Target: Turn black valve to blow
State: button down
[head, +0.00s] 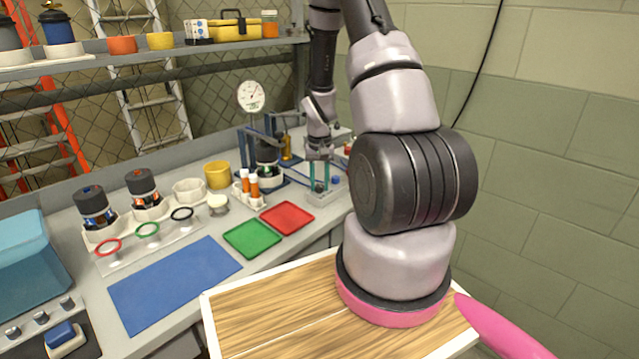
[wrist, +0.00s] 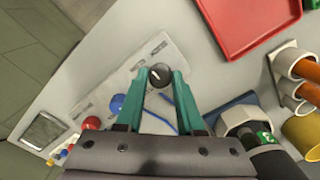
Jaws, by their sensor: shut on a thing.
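The black valve (wrist: 160,75) is a round dark knob with a short pale mark on its top, on a light panel (wrist: 170,50) in the wrist view. My gripper (wrist: 159,78) has two teal fingers, one on each side of the knob, and is shut on it. In the head view my gripper (head: 319,184) points down over the small panel at the back right of the bench, and the fingers partly hide the black valve. Any lettering around the valve is too small to read.
A blue knob (wrist: 117,102) and a red knob (wrist: 91,123) sit close by on the panel. A red tray (head: 287,218), a green tray (head: 252,238) and orange-capped tubes (head: 254,187) stand left of my gripper. A dial gauge (head: 251,96) stands behind.

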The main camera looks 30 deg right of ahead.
aim_at(320, 186)
jog(key=n, duration=0.4)
jog(key=shift+n, duration=2.3)
jog(key=c, duration=0.5)
grip_release()
notch_tip(320, 186, up, 11)
jog(key=shift+f, duration=0.1)
